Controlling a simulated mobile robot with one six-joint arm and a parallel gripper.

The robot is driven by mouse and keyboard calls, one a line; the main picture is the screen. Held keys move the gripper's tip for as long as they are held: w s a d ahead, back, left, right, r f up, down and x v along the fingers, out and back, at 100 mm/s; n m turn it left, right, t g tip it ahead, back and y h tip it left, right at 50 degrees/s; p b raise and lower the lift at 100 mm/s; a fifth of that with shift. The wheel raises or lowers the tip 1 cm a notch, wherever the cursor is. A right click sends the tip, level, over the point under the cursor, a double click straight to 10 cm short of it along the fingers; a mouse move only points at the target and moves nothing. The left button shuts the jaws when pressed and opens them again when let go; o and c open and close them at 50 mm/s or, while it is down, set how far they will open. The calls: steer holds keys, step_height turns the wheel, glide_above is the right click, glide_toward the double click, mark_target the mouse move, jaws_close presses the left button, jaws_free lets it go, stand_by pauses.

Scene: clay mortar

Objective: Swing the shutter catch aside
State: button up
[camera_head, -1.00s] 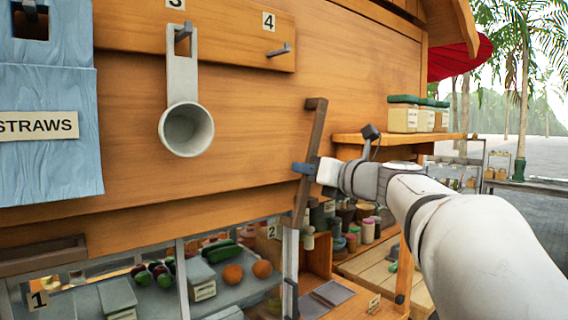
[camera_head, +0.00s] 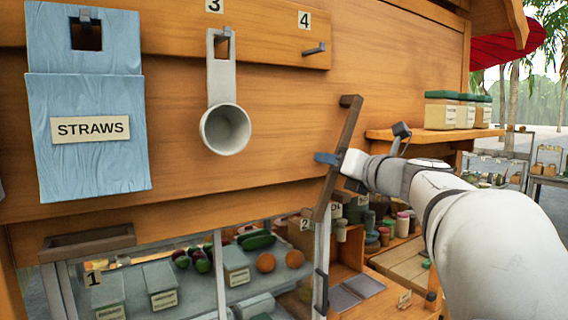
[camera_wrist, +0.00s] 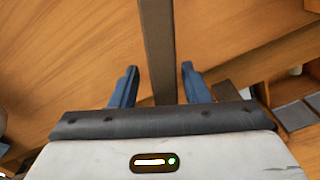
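The shutter catch is a long dark brown bar (camera_head: 348,125) on the wooden stall front. It leans, with its top to the right and its lower end to the left, over the edge of the glass case. My gripper (camera_head: 330,159) is at the bar's middle, reaching in from the right. In the wrist view, the bar (camera_wrist: 157,35) runs between the two blue fingers (camera_wrist: 159,70). A gap shows on each side, so the gripper is open around the bar and not clamped. The bar's pivot is not clearly visible.
A grey scoop (camera_head: 225,128) hangs on hook 3, left of the catch. Hook 4 (camera_head: 314,49) is empty above. A blue straws box (camera_head: 85,160) hangs at far left. A shelf with tubs (camera_head: 440,112) is at right. A glass case (camera_head: 185,290) lies below.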

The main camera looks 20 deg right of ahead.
steer(key=shift+s+d, duration=0.1)
steer(key=shift+s+d+f, duration=0.1)
steer(key=shift+s, duration=0.15)
steer(key=b+v, duration=0.2)
steer(key=v, duration=0.5)
steer(key=shift+s, duration=0.1)
